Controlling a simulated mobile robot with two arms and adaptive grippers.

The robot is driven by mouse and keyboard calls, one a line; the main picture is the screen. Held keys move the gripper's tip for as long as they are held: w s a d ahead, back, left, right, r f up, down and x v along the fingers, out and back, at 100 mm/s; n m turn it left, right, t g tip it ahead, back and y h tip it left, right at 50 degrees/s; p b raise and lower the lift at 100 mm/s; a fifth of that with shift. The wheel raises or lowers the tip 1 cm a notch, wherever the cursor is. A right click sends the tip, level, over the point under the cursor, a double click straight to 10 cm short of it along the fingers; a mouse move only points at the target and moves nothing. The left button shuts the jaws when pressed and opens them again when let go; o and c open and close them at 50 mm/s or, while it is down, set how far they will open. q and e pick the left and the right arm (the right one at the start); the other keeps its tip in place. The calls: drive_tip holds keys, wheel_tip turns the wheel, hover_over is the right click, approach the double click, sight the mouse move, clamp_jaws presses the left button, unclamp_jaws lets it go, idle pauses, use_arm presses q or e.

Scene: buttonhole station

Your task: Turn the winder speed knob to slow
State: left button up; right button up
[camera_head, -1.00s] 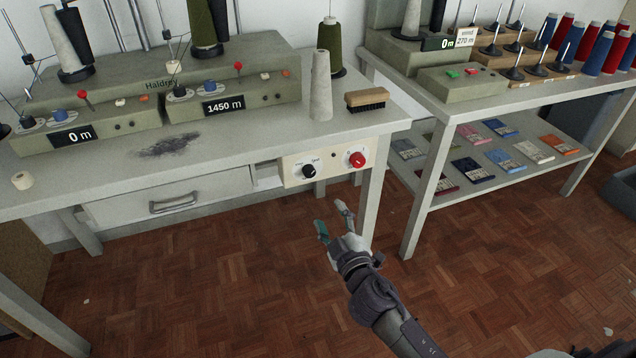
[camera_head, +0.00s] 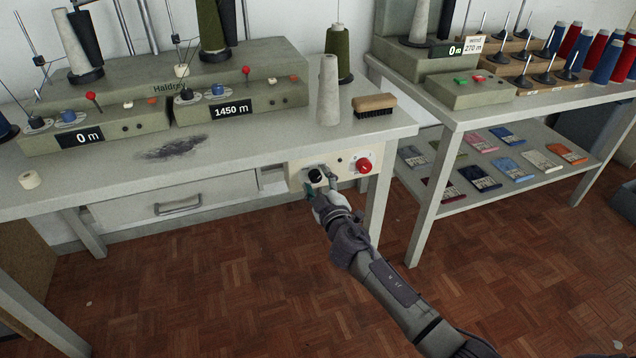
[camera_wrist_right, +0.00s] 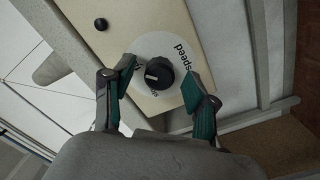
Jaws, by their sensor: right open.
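The winder speed knob (camera_head: 315,175) is a black round knob on a cream control panel (camera_head: 345,166) under the table's front edge. In the right wrist view the knob (camera_wrist_right: 159,72) sits on a white dial disc (camera_wrist_right: 145,45) printed with "speed" and a partly hidden word. A pale pointer line shows on its face. My right gripper (camera_head: 321,190) is at the panel, open. In the wrist view its two teal-padded fingers (camera_wrist_right: 160,90) stand either side of the knob, apart from it. My left gripper is not seen.
A red knob (camera_head: 363,166) is just right of the black one on the same panel. A drawer (camera_head: 150,203) lies to the left. A cone of thread (camera_head: 328,90) and a brush (camera_head: 374,104) stand on the tabletop above. The floor in front is clear.

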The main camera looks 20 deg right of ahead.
clamp_jaws()
idle(0.3)
